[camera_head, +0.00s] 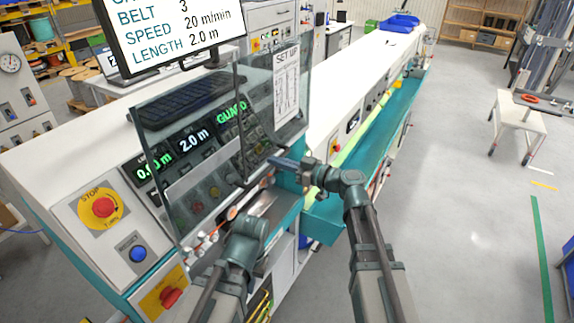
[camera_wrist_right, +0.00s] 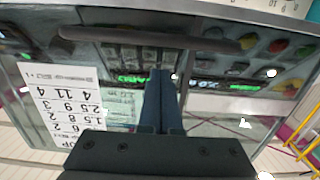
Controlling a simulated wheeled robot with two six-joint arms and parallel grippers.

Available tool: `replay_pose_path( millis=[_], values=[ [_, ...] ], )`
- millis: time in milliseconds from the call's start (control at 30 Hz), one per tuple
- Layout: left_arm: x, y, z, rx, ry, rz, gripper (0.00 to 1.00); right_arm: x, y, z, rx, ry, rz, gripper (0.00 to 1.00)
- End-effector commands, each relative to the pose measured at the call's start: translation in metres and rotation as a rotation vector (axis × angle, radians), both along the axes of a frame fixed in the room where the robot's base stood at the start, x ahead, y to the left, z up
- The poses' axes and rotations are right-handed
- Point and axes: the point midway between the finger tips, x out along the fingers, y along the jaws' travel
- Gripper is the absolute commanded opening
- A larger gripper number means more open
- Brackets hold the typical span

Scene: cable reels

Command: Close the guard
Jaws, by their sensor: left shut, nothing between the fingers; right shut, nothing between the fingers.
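The guard (camera_head: 188,128) is a clear pane with dark edges in front of the machine's control displays. A dark bar handle (camera_head: 239,130) runs down it. In the right wrist view the guard's pane (camera_wrist_right: 215,128) and the handle (camera_wrist_right: 150,38) lie ahead. My right gripper (camera_head: 278,162) is shut and empty at the guard's right side. Its fingers (camera_wrist_right: 160,76) point at the handle, with a gap in that picture; contact cannot be told. My left gripper (camera_head: 250,226) is lower, below the guard's lower edge; its fingertips are hard to make out.
A green GUARD readout (camera_head: 231,112) shows behind the pane. A SET UP sheet (camera_head: 286,85) is on its right part. A red stop button (camera_head: 103,207) and blue button (camera_head: 137,253) are at left. A teal trough (camera_head: 370,150) runs along the bench; open floor (camera_head: 470,220) lies right.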

Motion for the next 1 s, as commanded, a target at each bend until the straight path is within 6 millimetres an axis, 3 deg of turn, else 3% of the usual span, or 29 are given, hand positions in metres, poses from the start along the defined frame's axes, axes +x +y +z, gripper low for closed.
replay_pose_path(
  millis=[33,200,767,1000],
  values=[
    [0.0,0.0,-0.01,0.0,0.0,0.001,0.0,0.001,0.001,-0.01,0.0,0.0,0.0,0.0],
    [0.0,0.0,-0.019,0.0,-0.001,0.002,0.0,0.002,0.002,-0.019,0.0,0.0,0.0,0.0],
    [0.0,0.0,-0.021,0.0,-0.001,0.002,0.0,0.002,0.003,-0.021,0.0,0.0,0.001,0.0],
    [0.0,0.0,-0.033,0.0,-0.001,0.001,0.0,0.002,0.003,-0.033,0.0,0.0,0.001,0.0]
  ],
)
